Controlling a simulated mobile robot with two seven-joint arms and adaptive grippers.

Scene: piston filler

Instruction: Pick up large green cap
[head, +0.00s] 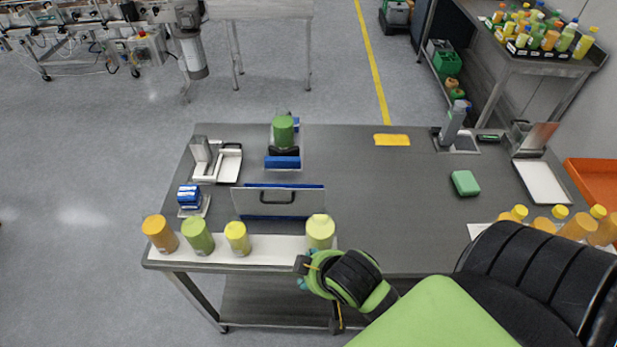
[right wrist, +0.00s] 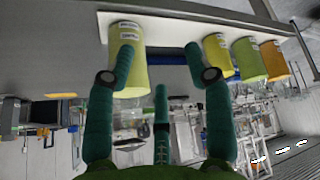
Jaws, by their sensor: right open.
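A row of bottle-like pieces stands on a white strip (head: 275,245) at the table's front left. The one nearest my right gripper is a large pale yellow-green piece (head: 320,233) with a lighter round top. It shows upside down in the right wrist view (right wrist: 130,70). I cannot tell which part is the large green cap. A darker green piece (head: 198,236) stands further left. My right gripper (right wrist: 160,55) is open and empty. One teal finger overlaps the pale piece in the wrist view; contact is unclear. In the head view, this gripper (head: 303,280) is just below the front edge.
An orange piece (head: 160,234) and a yellow piece (head: 237,238) share the strip. A blue-and-white panel with a handle (head: 278,203) stands behind it. A green cylinder (head: 283,130) sits at the back. A green block (head: 465,183) lies right. The table's centre is clear.

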